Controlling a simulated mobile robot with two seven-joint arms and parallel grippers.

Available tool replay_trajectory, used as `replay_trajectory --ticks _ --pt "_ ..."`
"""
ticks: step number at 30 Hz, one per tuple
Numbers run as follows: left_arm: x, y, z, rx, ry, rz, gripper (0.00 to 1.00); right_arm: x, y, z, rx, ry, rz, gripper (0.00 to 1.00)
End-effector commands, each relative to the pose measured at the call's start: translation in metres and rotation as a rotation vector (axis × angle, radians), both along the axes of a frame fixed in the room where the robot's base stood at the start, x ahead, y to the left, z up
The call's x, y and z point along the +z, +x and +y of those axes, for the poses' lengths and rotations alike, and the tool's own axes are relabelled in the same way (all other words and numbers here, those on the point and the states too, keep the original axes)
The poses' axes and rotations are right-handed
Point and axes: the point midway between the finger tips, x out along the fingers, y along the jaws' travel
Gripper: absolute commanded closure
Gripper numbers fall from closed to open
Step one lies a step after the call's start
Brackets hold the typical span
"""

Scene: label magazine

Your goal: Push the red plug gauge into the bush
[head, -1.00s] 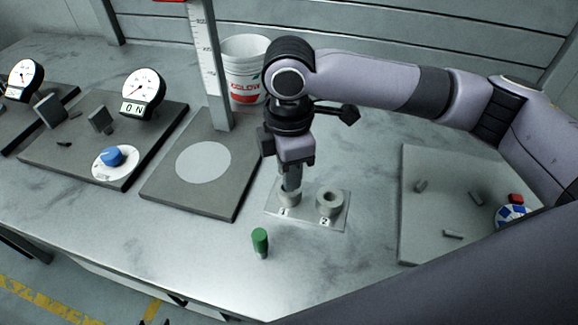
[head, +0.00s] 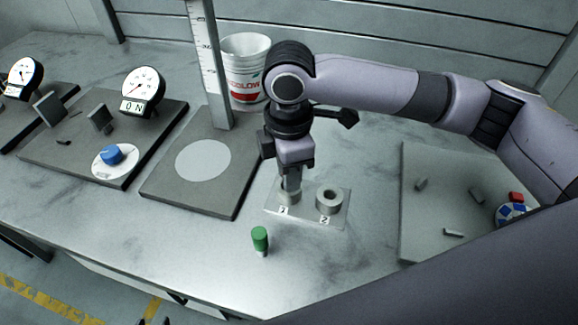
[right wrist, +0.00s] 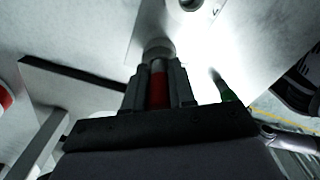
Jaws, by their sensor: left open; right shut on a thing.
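My right gripper (head: 290,178) points down over the grey bush (head: 289,198) marked 1 and is shut on the red plug gauge. The red gauge (right wrist: 159,88) shows between the fingers in the right wrist view, in line with the bush (right wrist: 157,46). Its lower end is hidden, so I cannot tell how deep it sits. A second bush (head: 329,200), marked 2, stands to the right on the same plate (head: 306,218) with its hole empty. A green plug gauge (head: 260,240) stands in front of the plate. My left gripper (head: 154,322) barely shows at the bottom edge, tips apart.
A grey base (head: 160,192) with a pale disc and a ruled column (head: 208,70) stands to the left, a white bucket (head: 246,60) behind. Dial gauges (head: 144,86) stand further left. A grey board (head: 425,222) with small parts lies to the right.

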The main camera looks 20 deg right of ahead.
Motion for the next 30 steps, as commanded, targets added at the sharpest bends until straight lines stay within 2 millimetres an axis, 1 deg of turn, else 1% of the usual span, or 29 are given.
replay_trajectory --ticks 9,10,11,12,13,20,23,26,30 --pt "-0.001 0.0 0.0 0.0 0.0 0.0 0.57 -0.009 0.0 0.0 0.0 -0.001 0.001 1.0" --pt "-0.001 0.0 0.0 0.0 0.0 0.0 0.57 -0.009 0.0 0.0 0.001 0.0 0.0 0.72" --pt "-0.001 0.0 0.0 0.0 0.0 0.0 0.57 -0.008 0.0 0.0 0.001 0.0 0.0 0.62" --pt "-0.001 0.0 0.0 0.0 0.0 0.0 0.57 -0.008 0.0 0.0 0.0 0.0 0.0 0.49" --pt "-0.001 0.0 0.0 0.0 0.0 0.0 0.57 -0.008 0.0 0.0 0.0 -0.001 0.0 0.46" --pt "-0.001 0.0 0.0 0.0 0.0 0.0 0.57 -0.008 0.0 0.0 0.0 -0.001 0.0 0.46" --pt "-0.001 0.0 0.0 0.0 0.0 0.0 0.57 -0.005 0.0 0.0 0.0 0.0 -0.001 0.46" --pt "-0.002 0.0 0.0 0.0 0.0 0.0 0.57 0.007 0.001 0.0 0.0 0.001 -0.002 0.46" --pt "-0.002 0.0 0.0 0.0 0.0 0.0 0.57 0.031 0.001 0.0 0.0 0.001 -0.003 0.46"
